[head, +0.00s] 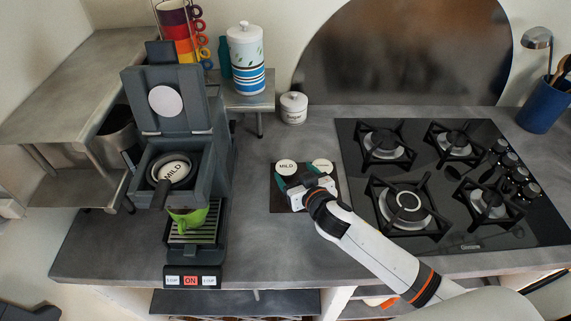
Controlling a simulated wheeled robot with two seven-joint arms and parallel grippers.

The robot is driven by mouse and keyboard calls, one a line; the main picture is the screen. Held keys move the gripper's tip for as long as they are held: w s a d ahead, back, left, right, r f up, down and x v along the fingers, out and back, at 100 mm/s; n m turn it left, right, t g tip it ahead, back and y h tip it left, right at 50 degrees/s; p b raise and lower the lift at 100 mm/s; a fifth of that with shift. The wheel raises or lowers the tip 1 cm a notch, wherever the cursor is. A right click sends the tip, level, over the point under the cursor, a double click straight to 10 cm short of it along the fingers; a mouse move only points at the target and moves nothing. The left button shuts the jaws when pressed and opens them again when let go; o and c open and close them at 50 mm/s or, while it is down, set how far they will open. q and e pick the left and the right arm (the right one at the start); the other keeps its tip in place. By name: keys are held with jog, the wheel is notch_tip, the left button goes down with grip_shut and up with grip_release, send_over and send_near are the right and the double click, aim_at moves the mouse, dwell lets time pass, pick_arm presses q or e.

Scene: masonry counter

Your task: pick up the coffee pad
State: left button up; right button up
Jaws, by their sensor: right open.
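Two round white coffee pads lie on a dark square mat (276,203) on the counter. The left pad (286,167) reads MILD; the right pad (323,165) has a green label too small to read. My right gripper (298,177) is open, just in front of and above the mat, with its fingers close to the pads. I cannot tell whether it touches them. Another pad (198,174) marked MILD sits in the open coffee machine (180,125). My left gripper is not in view.
A green cup (188,219) stands on the machine's drip grate. A gas hob (445,225) is right of the mat. A white canister (246,60), a small white jar (293,108) and stacked cups (183,30) stand behind. The counter between machine and mat is clear.

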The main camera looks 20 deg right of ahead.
aim_at(287, 167)
jog(key=shift+x, duration=1.15)
jog(key=shift+w+f, duration=0.2)
jog(key=shift+w, duration=0.15)
jog(key=shift+w+a+f+p, duration=0.15)
jog(key=shift+w+f+p, duration=0.15)
jog(key=shift+w, duration=0.2)
jog(key=x, duration=0.4)
jog(key=shift+f+p, duration=0.25)
jog(key=shift+p, duration=0.1)
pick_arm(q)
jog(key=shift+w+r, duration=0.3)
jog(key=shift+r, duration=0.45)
pick_arm(e)
jog(key=shift+s, duration=0.1)
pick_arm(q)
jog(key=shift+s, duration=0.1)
